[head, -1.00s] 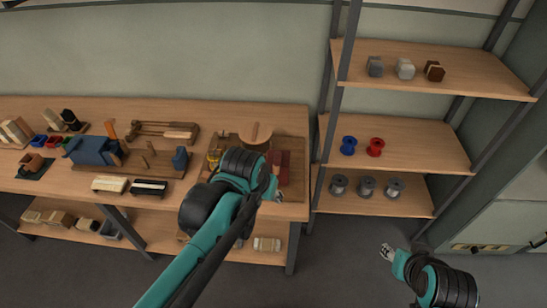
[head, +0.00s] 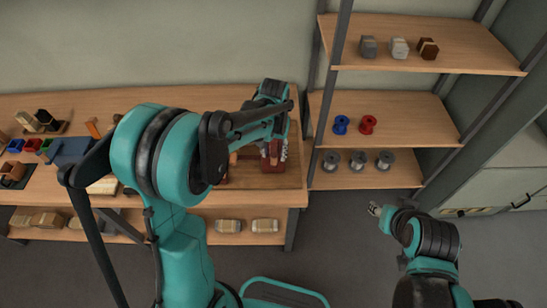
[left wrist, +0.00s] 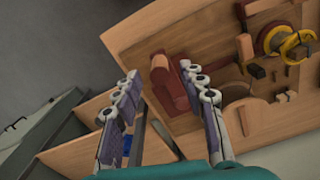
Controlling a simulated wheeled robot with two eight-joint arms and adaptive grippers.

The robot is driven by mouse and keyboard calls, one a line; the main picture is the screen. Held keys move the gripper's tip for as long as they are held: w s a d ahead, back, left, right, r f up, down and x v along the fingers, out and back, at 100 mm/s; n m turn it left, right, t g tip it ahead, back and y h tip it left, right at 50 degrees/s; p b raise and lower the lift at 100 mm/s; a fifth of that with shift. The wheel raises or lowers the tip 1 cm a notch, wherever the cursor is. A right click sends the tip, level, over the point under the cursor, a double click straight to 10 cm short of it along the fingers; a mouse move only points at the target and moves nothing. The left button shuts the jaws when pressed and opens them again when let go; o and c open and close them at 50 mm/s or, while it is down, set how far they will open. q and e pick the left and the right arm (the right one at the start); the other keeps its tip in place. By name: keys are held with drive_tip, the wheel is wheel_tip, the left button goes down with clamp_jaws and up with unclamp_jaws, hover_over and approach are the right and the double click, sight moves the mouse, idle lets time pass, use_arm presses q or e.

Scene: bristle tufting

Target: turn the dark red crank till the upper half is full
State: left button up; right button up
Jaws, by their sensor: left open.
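The dark red crank (left wrist: 177,92), with an orange-brown upright piece on it, stands on the bench at the board's edge in the left wrist view. My left gripper (left wrist: 160,72) is open, its two fingers on either side of the crank in that picture; I cannot tell whether they touch it. In the head view my left gripper (head: 273,153) is over the dark red part (head: 292,178), and my arm hides most of the fixture. My right gripper (head: 375,210) hangs over the floor at the right, too small to tell its state.
In the left wrist view a wooden disc (left wrist: 250,117) and yellow rings (left wrist: 292,45) are close by on the fixture. A shelf unit (head: 395,118) with red, blue and grey spools stands right of the bench. Tools and blocks crowd the bench's left side.

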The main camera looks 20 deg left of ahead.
sight(274, 149)
use_arm(q)
drive_tip(key=shift+f+b, duration=0.3)
drive_tip(key=shift+f, duration=1.4)
clamp_jaws()
drive_tip(key=shift+d, duration=0.1)
